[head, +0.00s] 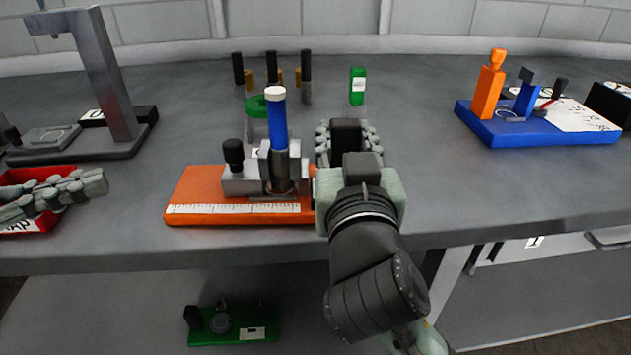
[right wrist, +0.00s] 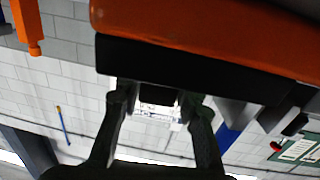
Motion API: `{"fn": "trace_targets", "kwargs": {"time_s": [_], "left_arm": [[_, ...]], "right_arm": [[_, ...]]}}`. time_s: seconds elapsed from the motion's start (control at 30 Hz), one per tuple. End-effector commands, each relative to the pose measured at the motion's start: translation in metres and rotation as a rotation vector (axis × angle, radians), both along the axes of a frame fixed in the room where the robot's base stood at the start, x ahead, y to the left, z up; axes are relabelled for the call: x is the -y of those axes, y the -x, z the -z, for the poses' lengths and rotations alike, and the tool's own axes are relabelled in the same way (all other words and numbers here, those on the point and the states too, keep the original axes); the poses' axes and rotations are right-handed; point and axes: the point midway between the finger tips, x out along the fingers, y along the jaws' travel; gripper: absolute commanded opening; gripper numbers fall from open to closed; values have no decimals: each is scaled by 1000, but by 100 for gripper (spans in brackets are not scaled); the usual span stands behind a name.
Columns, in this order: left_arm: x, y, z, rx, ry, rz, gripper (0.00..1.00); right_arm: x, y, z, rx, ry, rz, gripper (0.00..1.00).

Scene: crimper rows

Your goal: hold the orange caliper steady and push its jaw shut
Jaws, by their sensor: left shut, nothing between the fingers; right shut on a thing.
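The orange caliper (head: 190,197) lies on the grey bench near its front edge in the head view. It has an orange base with a white ruler strip, metal jaw blocks, a black knob and a blue post with a white cap. My right gripper (head: 349,135) is at its right end, shut on it; the gripper hides that end. In the right wrist view the orange base (right wrist: 220,35) with a black layer fills the top, close by the fingers (right wrist: 157,97). My left gripper (head: 100,182) is shut and empty, left of the caliper and apart from it.
A grey stand (head: 105,85) and a red bin (head: 50,215) are at the left. Black posts and green-topped items stand behind the caliper, including a green block (head: 357,85). A blue-based fixture (head: 540,130) is at the right. A green device (head: 260,325) sits on the lower shelf.

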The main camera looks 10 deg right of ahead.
Motion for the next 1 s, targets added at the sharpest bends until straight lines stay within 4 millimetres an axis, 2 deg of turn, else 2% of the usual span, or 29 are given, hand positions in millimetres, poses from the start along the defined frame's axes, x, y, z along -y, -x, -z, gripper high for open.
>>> {"fn": "trace_targets", "kwargs": {"time_s": [0.37,0.4,0.6,1.0], "left_arm": [[0,0,0,0,0,0,0],[0,0,0,0,0,0,0],[0,0,0,0,0,0,0],[0,0,0,0,0,0,0]], "right_arm": [[1,0,-1,2,0,2,0],[1,0,-1,2,0,2,35],[1,0,-1,1,0,1,58],[0,0,0,0,0,0,58]]}}
